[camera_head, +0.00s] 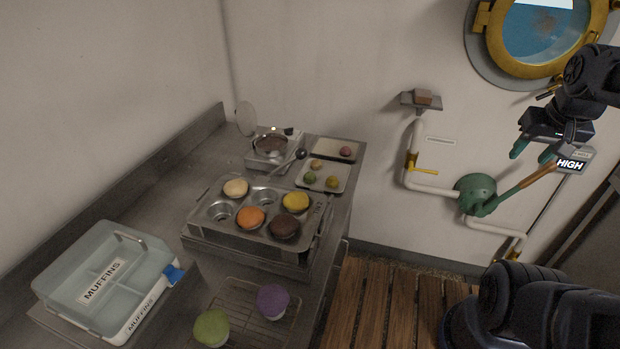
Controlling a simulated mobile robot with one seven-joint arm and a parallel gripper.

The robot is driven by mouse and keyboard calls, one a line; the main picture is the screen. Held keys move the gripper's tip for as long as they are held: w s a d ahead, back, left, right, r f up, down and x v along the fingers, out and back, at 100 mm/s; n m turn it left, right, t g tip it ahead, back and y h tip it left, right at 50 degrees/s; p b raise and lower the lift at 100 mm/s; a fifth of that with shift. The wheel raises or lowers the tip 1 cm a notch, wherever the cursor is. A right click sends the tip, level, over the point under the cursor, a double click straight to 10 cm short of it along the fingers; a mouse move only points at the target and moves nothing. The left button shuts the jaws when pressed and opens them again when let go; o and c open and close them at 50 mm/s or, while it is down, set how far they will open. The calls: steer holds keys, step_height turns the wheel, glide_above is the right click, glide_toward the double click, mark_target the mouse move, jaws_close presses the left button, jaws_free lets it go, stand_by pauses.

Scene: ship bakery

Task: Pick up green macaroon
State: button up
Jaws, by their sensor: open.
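A small green macaroon (309,179) sits on a light tray (337,170) near the counter's far right end. A yellow-green macaroon (331,182) lies to its right, and a pale orange one (316,165) lies behind it on the same tray. My gripper (532,153) hangs at the upper right, well to the right of the tray and away from the counter. It has green fingertips, stands open, and holds nothing that I can see.
A muffin tin (230,227) with several muffins stands in front of the macaroon tray. A small melting pot (268,150) is left of the tray, and another tray (318,146) lies behind it. A cooling rack (245,306) and muffin box (75,290) are nearer. Pipes (432,188) run along the wall.

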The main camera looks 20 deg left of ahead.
steer(key=w+a+n+g, duration=0.2)
steer(key=w+a+n, duration=0.3)
steer(key=w+a, duration=0.55)
steer(key=w+a+n+g, duration=0.1)
steer(key=w+a+n, duration=0.6)
steer(key=a, duration=0.7)
steer(key=n+g+h, duration=0.1)
steer(key=n+h, duration=0.2)
steer(key=n, duration=0.5)
glide_toward(308, 173)
steer(key=shift+x, duration=4.9)
steer(key=c, duration=0.4)
